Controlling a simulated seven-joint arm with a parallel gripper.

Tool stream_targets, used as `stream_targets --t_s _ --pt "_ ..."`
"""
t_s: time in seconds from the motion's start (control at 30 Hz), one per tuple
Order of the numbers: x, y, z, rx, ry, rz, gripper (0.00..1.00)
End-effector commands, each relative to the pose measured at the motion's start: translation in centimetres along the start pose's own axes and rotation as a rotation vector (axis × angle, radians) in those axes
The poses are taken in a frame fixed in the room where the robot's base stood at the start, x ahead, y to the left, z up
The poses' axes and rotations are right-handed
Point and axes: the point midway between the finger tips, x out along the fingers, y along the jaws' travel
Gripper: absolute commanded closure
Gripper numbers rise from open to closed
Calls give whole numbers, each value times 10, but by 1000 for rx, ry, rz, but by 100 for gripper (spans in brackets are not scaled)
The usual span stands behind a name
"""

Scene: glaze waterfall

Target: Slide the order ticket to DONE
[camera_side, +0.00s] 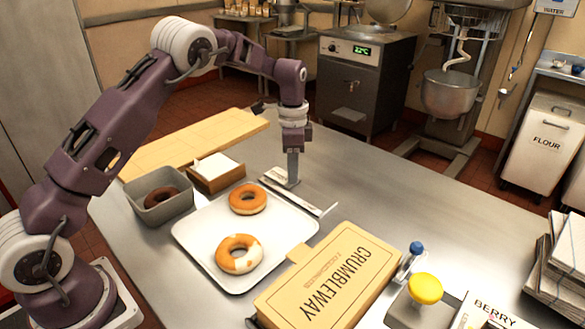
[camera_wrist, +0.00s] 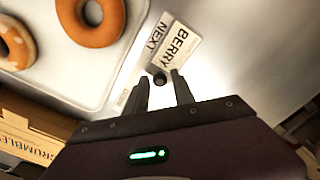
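The order ticket (camera_wrist: 178,48) is a pale card reading BERRY, with a small dark round knob (camera_wrist: 160,79) at its near end. It lies on a thin metal rail (camera_side: 316,206) beside the white tray. A NEXT label (camera_wrist: 156,32) shows beside the ticket. A small label (camera_wrist: 121,101) sits farther along the rail; its text is too small to read. My gripper (camera_wrist: 160,76) points down at the rail, its two fingers apart, with the knob showing between the tips. The side view shows my gripper (camera_side: 292,183) low over the rail; contact with the knob cannot be told.
The white tray (camera_side: 190,238) holds two ring doughnuts. A CRUMBLEWAY box (camera_side: 330,275) stands at the front, near the rail's near end. A grey bin (camera_side: 165,208) and a brown box (camera_side: 217,180) stand left.

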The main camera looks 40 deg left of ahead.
Motion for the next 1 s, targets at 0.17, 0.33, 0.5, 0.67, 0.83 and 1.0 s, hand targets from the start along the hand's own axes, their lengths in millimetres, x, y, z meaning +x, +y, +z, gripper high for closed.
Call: stream_targets --t_s 0.17,0.33,0.5,0.67,0.83,1.0 --pt "0 0 0 0 0 0 100" --pt "0 0 0 -1 0 0 100" --pt "-1 0 0 -1 0 0 100" --pt "-1 0 0 -1 0 0 100" --pt "-1 0 0 -1 1 0 100" --pt "-1 0 0 -1 1 0 100"
